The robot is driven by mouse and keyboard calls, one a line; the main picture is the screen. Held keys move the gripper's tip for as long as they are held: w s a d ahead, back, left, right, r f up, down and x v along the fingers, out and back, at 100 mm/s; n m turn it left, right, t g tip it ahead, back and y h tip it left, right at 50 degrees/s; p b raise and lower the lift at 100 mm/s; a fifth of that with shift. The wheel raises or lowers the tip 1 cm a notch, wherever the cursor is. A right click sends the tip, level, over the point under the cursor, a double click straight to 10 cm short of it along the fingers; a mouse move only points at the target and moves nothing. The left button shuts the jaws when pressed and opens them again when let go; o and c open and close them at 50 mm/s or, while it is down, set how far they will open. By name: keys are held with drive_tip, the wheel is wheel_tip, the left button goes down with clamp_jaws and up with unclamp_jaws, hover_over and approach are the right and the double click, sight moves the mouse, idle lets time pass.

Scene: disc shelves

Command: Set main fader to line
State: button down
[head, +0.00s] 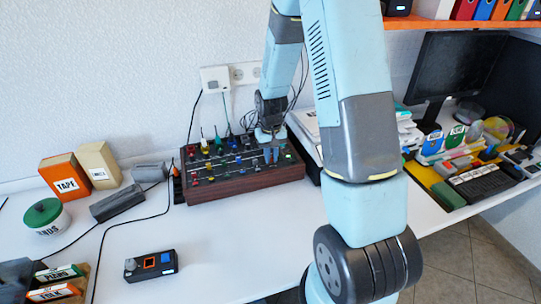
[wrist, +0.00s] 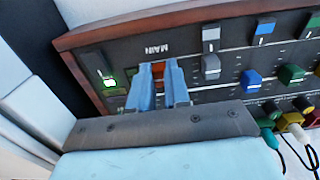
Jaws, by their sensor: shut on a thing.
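The mixer (head: 245,185) is a dark panel in a brown wooden case on the table, and it fills much of the wrist view (wrist: 130,32). Its main fader (wrist: 158,70) has an orange-red cap, seen between my fingers beside the upside-down label MAIN (wrist: 157,49). My gripper (wrist: 158,95) has light blue fingers and is shut on this cap. In the head view my gripper (head: 271,155) is over the right part of the mixer, and the fader is hidden. I cannot make out the target line; the fingers cover much of the fader's track.
Cables rise behind the mixer. A black control box (head: 151,265) is on the table; the table front is mostly clear.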

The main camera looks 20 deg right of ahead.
drive_tip(key=shift+w, duration=2)
drive_tip(key=c, duration=1.1)
unclamp_jaws()
drive_tip(key=shift+r, duration=6.85)
